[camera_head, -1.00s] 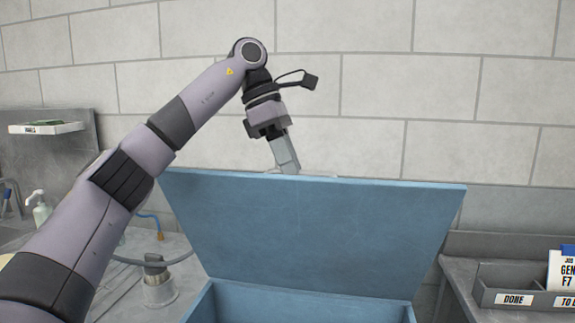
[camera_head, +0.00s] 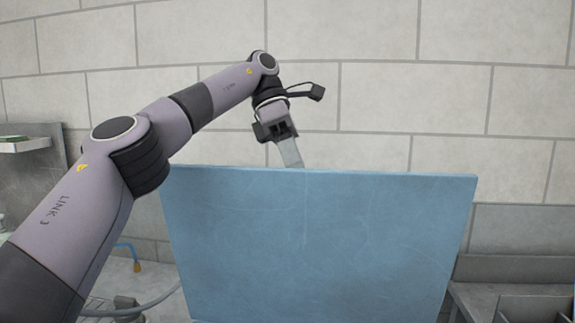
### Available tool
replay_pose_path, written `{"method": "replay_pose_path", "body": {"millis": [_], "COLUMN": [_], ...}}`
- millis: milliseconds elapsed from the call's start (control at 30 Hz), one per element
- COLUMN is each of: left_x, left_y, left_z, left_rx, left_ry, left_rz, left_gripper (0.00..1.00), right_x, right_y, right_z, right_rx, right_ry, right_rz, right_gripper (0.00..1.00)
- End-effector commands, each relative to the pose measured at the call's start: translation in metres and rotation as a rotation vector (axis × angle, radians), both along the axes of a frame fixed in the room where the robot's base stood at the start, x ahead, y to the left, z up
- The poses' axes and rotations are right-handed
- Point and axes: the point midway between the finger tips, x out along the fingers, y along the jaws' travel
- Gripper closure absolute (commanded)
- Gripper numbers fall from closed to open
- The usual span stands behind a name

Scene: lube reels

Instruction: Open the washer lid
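The blue washer lid (camera_head: 318,245) stands raised in the middle of the head view, its broad face toward me. Its lower end runs out at the bottom of the picture, and the washer's tub is not in view. My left gripper (camera_head: 291,153) is at the lid's top edge, left of its middle, pointing down. Its fingers reach the edge line, where the lid seems to hide their tips. I cannot tell whether they touch the lid or how far apart they are. My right gripper is not in view.
A grey bench (camera_head: 500,270) stands right of the lid. A wall shelf (camera_head: 22,145) is at the left edge. Below it are a blue hose end (camera_head: 130,247) and a grey hose (camera_head: 150,307). The block wall (camera_head: 380,80) is behind, with clear space above the lid.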

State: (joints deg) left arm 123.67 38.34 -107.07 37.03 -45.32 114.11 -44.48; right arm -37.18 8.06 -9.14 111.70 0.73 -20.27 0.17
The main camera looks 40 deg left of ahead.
Motion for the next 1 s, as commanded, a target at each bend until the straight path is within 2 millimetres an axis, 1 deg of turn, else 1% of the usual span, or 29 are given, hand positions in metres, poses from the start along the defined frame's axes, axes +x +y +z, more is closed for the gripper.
{"method": "replay_pose_path", "body": {"millis": [33, 700, 733, 800, 1000], "left_x": [0.0028, 0.0062, 0.0062, 0.0061, 0.006], "left_y": [0.0022, 0.0006, 0.0008, 0.0007, 0.0], "left_z": [-0.0126, -0.0119, -0.012, -0.0117, -0.0103], "left_rx": [0.018, 0.003, 0.003, 0.003, 0.002], "left_ry": [0.029, 0.04, 0.039, 0.04, 0.038], "left_rz": [0.008, 0.011, 0.011, 0.011, 0.011], "left_gripper": [1.0, 1.0, 0.79, 0.6, 0.6], "right_x": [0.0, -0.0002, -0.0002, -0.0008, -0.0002], "right_y": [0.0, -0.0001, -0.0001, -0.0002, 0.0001], "right_z": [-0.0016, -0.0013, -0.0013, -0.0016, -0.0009], "right_rx": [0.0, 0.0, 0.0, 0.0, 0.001], "right_ry": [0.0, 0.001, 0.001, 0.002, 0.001], "right_rz": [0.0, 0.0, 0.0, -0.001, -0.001], "right_gripper": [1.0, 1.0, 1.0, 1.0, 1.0]}}
